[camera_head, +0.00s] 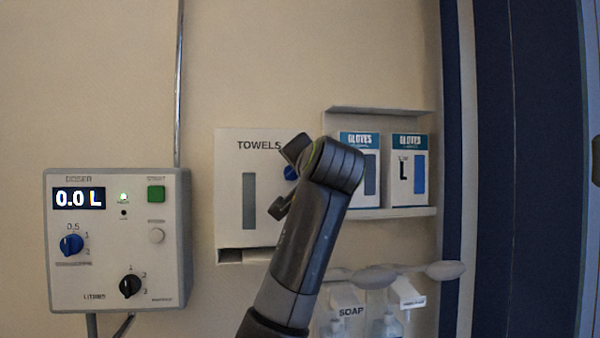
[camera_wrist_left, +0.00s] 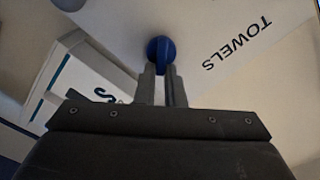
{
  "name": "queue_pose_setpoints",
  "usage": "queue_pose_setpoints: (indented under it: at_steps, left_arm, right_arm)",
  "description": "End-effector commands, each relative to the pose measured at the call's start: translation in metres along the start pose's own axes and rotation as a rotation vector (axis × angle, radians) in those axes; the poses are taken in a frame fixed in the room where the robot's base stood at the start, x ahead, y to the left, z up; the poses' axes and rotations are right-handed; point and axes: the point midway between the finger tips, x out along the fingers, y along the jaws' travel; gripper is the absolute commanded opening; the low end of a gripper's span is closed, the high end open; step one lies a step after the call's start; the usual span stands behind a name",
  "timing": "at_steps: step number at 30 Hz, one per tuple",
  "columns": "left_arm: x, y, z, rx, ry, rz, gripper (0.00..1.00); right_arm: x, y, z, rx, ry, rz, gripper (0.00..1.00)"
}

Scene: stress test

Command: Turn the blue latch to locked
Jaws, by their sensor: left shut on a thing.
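The blue latch (camera_head: 291,172) is a small round knob with a raised grip on the upper right front of the white towel dispenser (camera_head: 232,165). In the head view my left gripper (camera_head: 288,180) covers most of it. In the left wrist view the latch (camera_wrist_left: 160,47) shows at the fingertips, its grip between the two grey fingers. My left gripper (camera_wrist_left: 160,76) is shut on the latch. Any lock marks beside the latch are hidden or too small to read. My right gripper is in neither view.
A doser panel (camera_head: 100,210) at the left has another blue knob (camera_head: 72,244) and a black knob (camera_head: 130,286). A shelf with glove boxes (camera_head: 408,172) is close right of my arm. A pale long lever (camera_head: 445,270) and soap dispensers (camera_head: 350,300) sit below.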

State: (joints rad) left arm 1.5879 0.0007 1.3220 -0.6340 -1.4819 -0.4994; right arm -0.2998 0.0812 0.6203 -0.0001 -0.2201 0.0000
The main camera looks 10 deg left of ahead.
Motion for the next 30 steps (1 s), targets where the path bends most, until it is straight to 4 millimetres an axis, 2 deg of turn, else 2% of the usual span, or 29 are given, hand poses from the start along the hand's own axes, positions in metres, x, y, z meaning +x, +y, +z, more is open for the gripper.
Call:
queue_pose_setpoints:
  at_steps: [18, 30]
  left_arm:
    - [0.0, 0.01, 0.003, 0.536, 0.002, 0.0, 0.0]
    - [0.0, 0.012, 0.004, 0.696, 0.001, 0.001, 0.0]
  right_arm:
    - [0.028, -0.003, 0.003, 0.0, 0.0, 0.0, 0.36]
    - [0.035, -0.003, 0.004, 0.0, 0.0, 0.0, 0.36]
